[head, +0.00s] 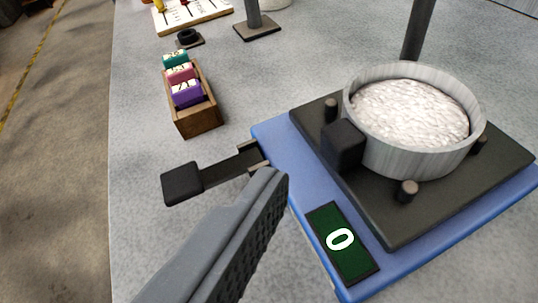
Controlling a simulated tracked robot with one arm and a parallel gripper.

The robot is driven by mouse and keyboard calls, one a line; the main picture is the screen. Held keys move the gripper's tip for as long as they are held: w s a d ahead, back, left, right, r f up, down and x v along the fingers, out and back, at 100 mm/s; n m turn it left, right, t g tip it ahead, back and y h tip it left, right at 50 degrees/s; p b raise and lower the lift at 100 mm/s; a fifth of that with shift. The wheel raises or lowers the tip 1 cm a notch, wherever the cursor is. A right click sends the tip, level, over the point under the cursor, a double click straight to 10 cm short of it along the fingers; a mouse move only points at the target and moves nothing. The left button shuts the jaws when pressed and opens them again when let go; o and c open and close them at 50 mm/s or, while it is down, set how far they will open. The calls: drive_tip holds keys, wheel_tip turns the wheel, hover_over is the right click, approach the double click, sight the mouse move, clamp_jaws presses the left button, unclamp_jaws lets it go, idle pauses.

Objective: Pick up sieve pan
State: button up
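The sieve pan (412,154) is a round, light grey metal pan filled with whitish grain (411,108). It sits upright on the dark plate (405,222) of a blue scale at the right, among short dark pegs. A black block (343,146) is at its near left side, seemingly its handle. One grey finger of my gripper (268,190) reaches in from the bottom, left of the pan and apart from it. Its ribbed inner pad is bare, with nothing against it. The other finger is not visible; the gripper looks open and empty.
The blue scale (288,182) shows 0 on a green display (341,240). A black-ended lever (211,175) juts from its left side. A wooden box (197,118) with coloured labelled pieces stands at left. A dark post (416,30) rises behind the pan. The table's left edge is near.

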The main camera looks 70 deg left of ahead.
drive_tip(key=b, duration=0.2)
approach(415, 113)
drive_tip(key=w+a, duration=0.2)
drive_tip(key=a, duration=0.1)
drive_tip(key=w+a, duration=0.1)
drive_tip(key=shift+a+f, duration=0.15)
drive_tip(key=c, duration=1.6)
drive_tip(key=shift+p, duration=0.3)
drive_tip(key=shift+r, duration=0.55)
wheel_tip(415, 113, up, 3)
drive_tip(key=shift+f+p, duration=0.1)
drive_tip(key=shift+p, duration=0.4)
drive_tip(key=s+d+r, duration=0.1)
drive_tip(key=s+d, duration=1)
drive_tip(key=s, duration=0.1)
drive_tip(key=shift+r+p, duration=0.15)
drive_tip(key=shift+p, duration=0.2)
